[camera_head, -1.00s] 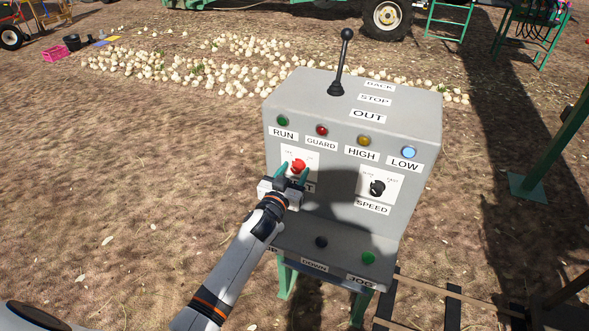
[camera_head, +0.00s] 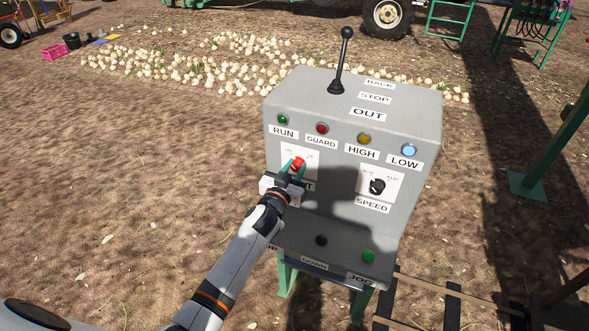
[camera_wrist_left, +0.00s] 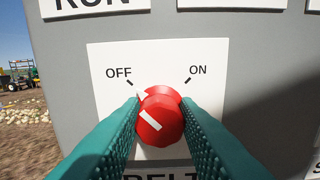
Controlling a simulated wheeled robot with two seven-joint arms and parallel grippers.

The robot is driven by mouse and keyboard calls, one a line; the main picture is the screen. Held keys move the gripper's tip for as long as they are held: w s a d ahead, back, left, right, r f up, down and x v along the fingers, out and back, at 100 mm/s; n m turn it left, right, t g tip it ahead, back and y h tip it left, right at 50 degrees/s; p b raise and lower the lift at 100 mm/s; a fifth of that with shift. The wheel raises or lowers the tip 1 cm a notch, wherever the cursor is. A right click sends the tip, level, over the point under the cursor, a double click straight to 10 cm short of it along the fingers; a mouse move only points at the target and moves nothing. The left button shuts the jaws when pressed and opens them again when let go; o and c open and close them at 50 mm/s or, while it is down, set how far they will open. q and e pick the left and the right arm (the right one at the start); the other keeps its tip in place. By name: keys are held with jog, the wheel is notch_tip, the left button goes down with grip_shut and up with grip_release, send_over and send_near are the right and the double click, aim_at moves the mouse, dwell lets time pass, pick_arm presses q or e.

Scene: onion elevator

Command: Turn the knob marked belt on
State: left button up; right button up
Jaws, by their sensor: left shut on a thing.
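The red belt knob (camera_head: 298,163) sits on a white plate on the front of the grey control box (camera_head: 420,110). In the left wrist view the knob (camera_wrist_left: 160,116) lies between OFF at its upper left and ON at its upper right. Its white line points to the upper left, toward OFF. The BELT label below is partly hidden by the fingers. My left gripper (camera_head: 292,165) has its green fingers closed on the knob's two sides, and they also show in the left wrist view (camera_wrist_left: 160,120). My right gripper is not in view.
A black SPEED knob (camera_head: 377,187) is to the right on the box. A black lever (camera_head: 342,62) stands on top. RUN, GUARD, HIGH and LOW lamps line the upper front; the LOW lamp (camera_head: 409,150) glows blue. Buttons (camera_head: 368,256) sit on the lower ledge.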

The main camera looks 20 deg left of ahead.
pick_arm(q)
jog(key=m+b, duration=0.1)
jog(key=m, duration=0.3)
jog(key=shift+f+m, duration=0.1)
jog(key=shift+m, duration=0.2)
jog(key=m+b, duration=0.1)
jog(key=m, duration=0.3)
jog(key=shift+d, duration=0.1)
jog(key=m, duration=0.5)
jog(key=shift+b, duration=0.35)
jog(key=shift+f+m, duration=0.1)
jog(key=shift+m, duration=1.8)
jog(key=o, duration=1)
jog(key=shift+s+a+b, duration=0.2)
jog(key=shift+s+b, duration=1.05)
jog(key=shift+s, duration=4.8)
